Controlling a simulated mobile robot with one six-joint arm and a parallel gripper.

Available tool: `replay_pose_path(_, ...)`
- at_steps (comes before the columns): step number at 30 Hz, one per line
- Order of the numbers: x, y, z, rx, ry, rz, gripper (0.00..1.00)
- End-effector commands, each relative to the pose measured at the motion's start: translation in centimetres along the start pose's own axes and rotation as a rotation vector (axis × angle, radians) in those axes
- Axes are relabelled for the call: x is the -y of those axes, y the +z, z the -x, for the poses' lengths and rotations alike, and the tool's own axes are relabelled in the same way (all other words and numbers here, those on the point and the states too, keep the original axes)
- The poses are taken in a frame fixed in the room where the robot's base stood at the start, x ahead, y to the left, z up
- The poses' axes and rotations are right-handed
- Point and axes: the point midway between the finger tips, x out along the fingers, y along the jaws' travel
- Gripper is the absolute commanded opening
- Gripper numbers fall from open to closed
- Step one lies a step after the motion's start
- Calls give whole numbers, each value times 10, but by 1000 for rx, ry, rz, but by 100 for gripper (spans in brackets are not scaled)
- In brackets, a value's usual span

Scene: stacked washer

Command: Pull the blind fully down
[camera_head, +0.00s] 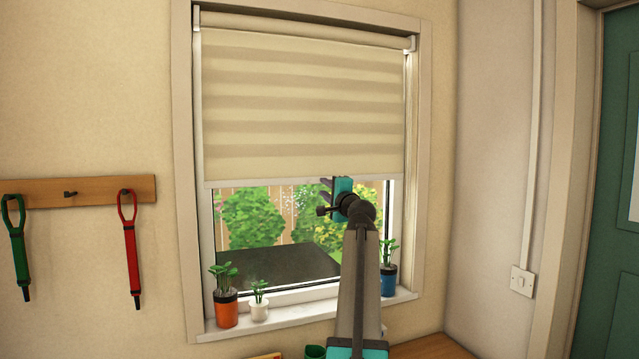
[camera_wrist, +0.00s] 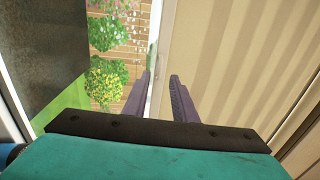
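The cream striped roller blind (camera_head: 305,105) covers roughly the upper two thirds of the window. Its pale bottom bar (camera_head: 265,183) hangs level across the glass. My gripper (camera_head: 326,188) is at the bar, right of its middle. In the wrist view, the blind (camera_wrist: 245,60) fills the right side. My gripper's two dark fingers (camera_wrist: 160,75) are apart, with the bar's pale strip running between them. I see a gap beside the right finger, so it looks open. Whether a finger touches the bar is unclear.
The sill (camera_head: 285,315) holds an orange pot (camera_head: 226,310), a white pot (camera_head: 259,312) and a blue pot (camera_head: 388,280), each with a plant. A rack (camera_head: 85,190) with green and red straps hangs left. A green door (camera_head: 605,200) stands right.

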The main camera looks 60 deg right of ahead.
Motion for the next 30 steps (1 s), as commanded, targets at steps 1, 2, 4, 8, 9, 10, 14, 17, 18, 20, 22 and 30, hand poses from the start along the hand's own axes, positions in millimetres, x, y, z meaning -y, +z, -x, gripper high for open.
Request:
replay_pose_path(1, 2, -1, -9, 1, 1, -1, 25)
replay_pose_path(2, 2, -1, -12, 1, 1, -1, 25)
replay_pose_path(4, 2, -1, -20, 1, 1, 0, 25)
replay_pose_path(8, 2, 0, -35, 1, 0, 0, 25)
replay_pose_path(9, 2, 0, -38, 1, 0, 0, 25)
replay_pose_path(10, 2, 0, -41, 1, 0, 0, 25)
replay_pose_path(14, 1, 0, -50, 1, 1, -1, 25)
replay_pose_path(17, 0, 0, -54, 1, 0, -1, 25)
replay_pose_path(18, 0, 1, -54, 2, 0, -1, 25)
replay_pose_path(20, 0, 1, -55, 2, 0, -1, 25)
replay_pose_path(22, 0, 1, -55, 1, 0, 0, 25)
replay_pose_path(30, 0, 1, -55, 1, 0, 0, 11)
